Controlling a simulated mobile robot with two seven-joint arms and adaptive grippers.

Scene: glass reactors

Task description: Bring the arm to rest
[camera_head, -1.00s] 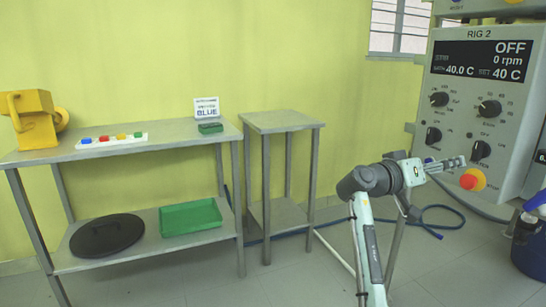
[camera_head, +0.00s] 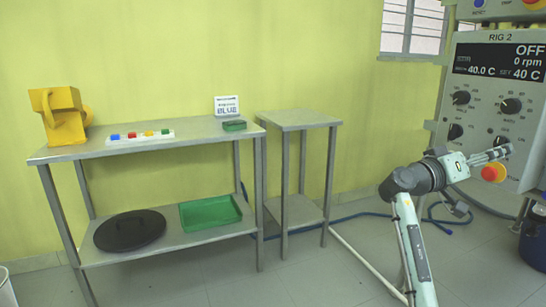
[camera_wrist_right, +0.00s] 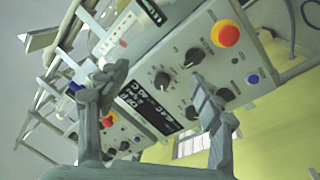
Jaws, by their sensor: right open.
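My right arm (camera_head: 413,230) rises from the bottom right of the head view and bends toward the rig panel. My right gripper (camera_head: 497,154) points right, in front of the RIG 2 control panel (camera_head: 497,85). In the right wrist view the two fingers of the gripper (camera_wrist_right: 155,95) are spread apart with nothing between them. The panel with its knobs lies beyond the fingers there. A red emergency button (camera_head: 494,172) on a yellow base shows just below the gripper in the head view. My left gripper is not in view.
A steel table (camera_head: 180,144) holds a yellow block-like device (camera_head: 62,118), a strip of coloured pieces (camera_head: 140,137) and a small green box (camera_head: 234,125). Its lower shelf bears a black lid (camera_head: 130,230) and a green tray (camera_head: 210,212). A bare small table (camera_head: 298,118) stands beside it.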

